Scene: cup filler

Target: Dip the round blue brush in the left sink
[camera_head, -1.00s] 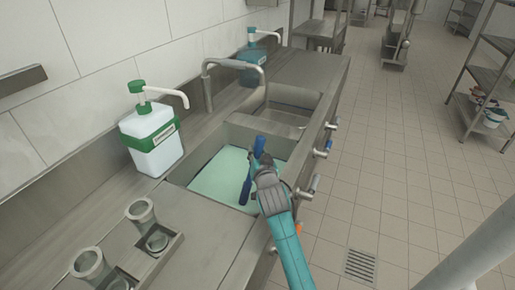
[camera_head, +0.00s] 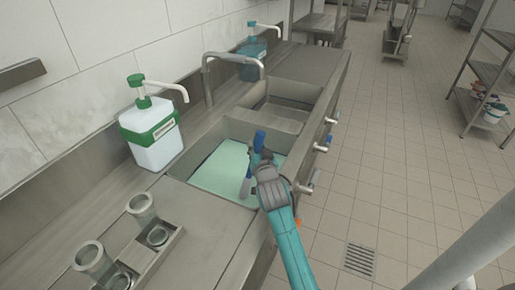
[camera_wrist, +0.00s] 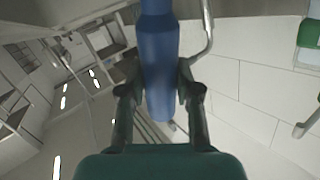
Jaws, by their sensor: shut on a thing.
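My gripper (camera_head: 262,163) is shut on the round blue brush (camera_head: 259,142) over the left sink. The brush stands nearly upright, with its blue handle end up and its lower, greyer part (camera_head: 246,186) pointing down at the green liquid. Whether its tip is under the surface I cannot tell. In the wrist view the blue handle (camera_wrist: 159,70) is between the two fingers (camera_wrist: 160,95). The left sink (camera_head: 186,181) is the nearer basin and holds pale green liquid (camera_head: 218,168).
A white and green soap dispenser (camera_head: 152,140) stands left of the sink, and a teal bottle (camera_head: 252,68) stands farther back. A faucet (camera_head: 207,85) rises behind the basins. The right sink (camera_head: 275,112) lies beyond.

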